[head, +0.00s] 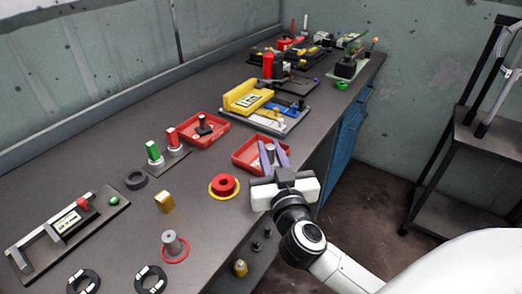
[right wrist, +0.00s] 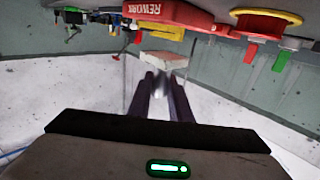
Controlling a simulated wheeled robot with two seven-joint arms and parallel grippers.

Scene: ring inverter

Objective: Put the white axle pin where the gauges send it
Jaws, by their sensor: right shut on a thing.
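My right gripper (head: 272,152) is over the front red tray (head: 243,156), fingers pointing away from me. It is shut on a pale grey-white pin (head: 270,150), which shows between the purple fingers. In the right wrist view the gripper (right wrist: 164,88) has a pale, blocky end (right wrist: 165,60) beyond its fingertips. A long gauge (head: 65,222) with a small display and green button (head: 113,200) lies at the front left. A yellow gauge (head: 243,95) with a display stands farther back. My left gripper is not in view.
A second red tray (head: 218,137) holds a dark part. A red tray lettered REWORK (right wrist: 170,14) shows in the wrist view. Green (head: 153,151) and red (head: 171,137) pegs, a red ring part (head: 223,185) and a grey post (head: 172,244) stand on the bench.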

